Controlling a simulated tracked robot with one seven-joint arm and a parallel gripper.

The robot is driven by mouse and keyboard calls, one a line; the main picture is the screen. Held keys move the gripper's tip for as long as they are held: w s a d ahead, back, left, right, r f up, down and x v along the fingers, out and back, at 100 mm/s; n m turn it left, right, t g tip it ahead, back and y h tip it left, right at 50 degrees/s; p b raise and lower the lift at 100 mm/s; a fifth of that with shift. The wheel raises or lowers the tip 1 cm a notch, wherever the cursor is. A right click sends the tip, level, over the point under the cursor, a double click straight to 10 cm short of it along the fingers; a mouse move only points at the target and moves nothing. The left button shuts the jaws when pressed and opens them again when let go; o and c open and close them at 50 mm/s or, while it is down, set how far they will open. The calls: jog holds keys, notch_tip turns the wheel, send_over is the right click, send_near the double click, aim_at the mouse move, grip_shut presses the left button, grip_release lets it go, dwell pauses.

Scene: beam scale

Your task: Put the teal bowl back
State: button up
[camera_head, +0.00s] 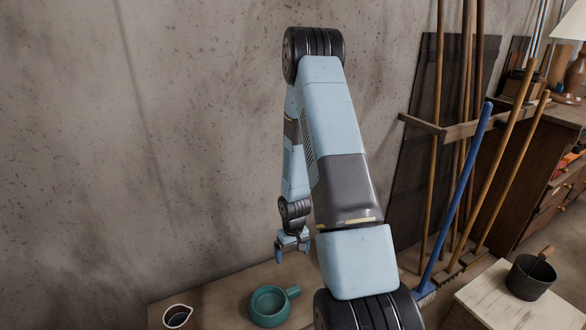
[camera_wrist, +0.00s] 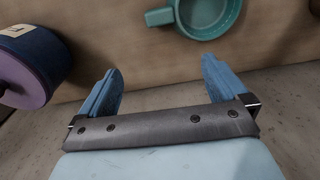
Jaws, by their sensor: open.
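The teal bowl (camera_head: 268,304) stands upright on the wooden table (camera_head: 222,296), with its handle pointing right in the head view. It looks empty. In the wrist view the bowl (camera_wrist: 207,14) is at the top edge, partly cut off, with its handle to the left. My gripper (camera_head: 291,251) is above the table, behind the bowl in the head view. In the wrist view the fingers of my gripper (camera_wrist: 161,66) are wide apart with nothing between them, and the bowl is beyond the fingertips, apart from them.
A purple and blue cylinder (camera_wrist: 35,62) lies close to the left finger in the wrist view. A concrete wall (camera_head: 130,150) rises behind the table. A dark pot (camera_head: 531,277) stands on a pale surface at right, near leaning poles.

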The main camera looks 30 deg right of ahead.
jog(key=s+a+r+t+h, duration=0.1)
jog(key=a+r, duration=0.1)
jog(key=r, duration=1.4)
jog(key=s+a+r+t, duration=0.1)
jog(key=a+r, duration=0.1)
jog(key=r, duration=1.3)
jog(key=s+a+r+t, duration=0.1)
jog(key=s+a+r, duration=0.2)
jog(key=s+r, duration=0.6)
jog(key=s+a+r+t, duration=0.2)
jog(key=s+a+r, duration=0.1)
jog(key=s+r, duration=0.6)
jog(key=shift+s+a+r+y, duration=0.15)
jog(key=shift+s+a+y, duration=0.25)
jog(key=shift+s, duration=0.35)
